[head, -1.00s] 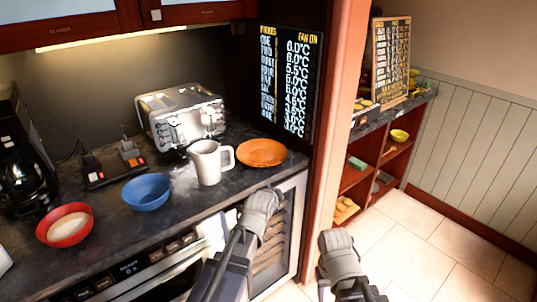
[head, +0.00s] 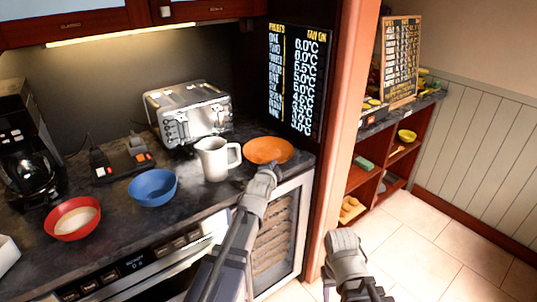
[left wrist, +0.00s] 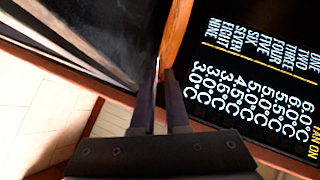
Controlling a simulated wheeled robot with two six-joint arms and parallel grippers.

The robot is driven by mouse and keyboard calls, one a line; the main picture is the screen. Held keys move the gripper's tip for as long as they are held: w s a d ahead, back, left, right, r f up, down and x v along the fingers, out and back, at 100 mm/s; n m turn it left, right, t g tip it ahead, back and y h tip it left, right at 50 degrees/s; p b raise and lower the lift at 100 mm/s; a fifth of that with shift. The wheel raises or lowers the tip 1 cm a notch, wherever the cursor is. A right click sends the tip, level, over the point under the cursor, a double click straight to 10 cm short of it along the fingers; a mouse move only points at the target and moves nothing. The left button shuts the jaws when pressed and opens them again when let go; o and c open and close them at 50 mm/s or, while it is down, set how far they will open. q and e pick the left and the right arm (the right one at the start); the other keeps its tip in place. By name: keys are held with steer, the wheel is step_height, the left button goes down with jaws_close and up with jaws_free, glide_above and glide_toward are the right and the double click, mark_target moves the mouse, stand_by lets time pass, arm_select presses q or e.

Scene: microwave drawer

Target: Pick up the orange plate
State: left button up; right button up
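The orange plate (head: 268,150) lies on the dark counter near its right end, beside the white mug. My left gripper (head: 268,170) is at the plate's near edge, pointing at it. In the left wrist view its two fingers (left wrist: 161,72) are slightly apart, and an orange-brown strip (left wrist: 177,32), probably the plate seen edge-on, lies just past the tips. I cannot tell whether they touch the plate. My right gripper (head: 343,240) is low over the floor, away from the counter; its fingers are hard to make out.
A white mug (head: 213,160) stands left of the plate. A blue bowl (head: 153,188), a red bowl (head: 72,219) and a toaster (head: 190,115) are farther left.

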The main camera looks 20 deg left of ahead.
mark_target(278, 161)
arm_select(q)
steer(key=b+x, duration=0.1)
steer(key=x, duration=0.4)
steer(key=shift+d+r, duration=0.1)
steer(key=shift+d, duration=0.1)
steer(key=shift+s, duration=0.1)
steer(key=shift+c, duration=0.2)
jaws_close()
stand_by(0.8)
steer(key=shift+r, duration=0.1)
step_height(278, 161, up, 10)
steer(key=p, duration=1)
steer(key=shift+r, duration=0.1)
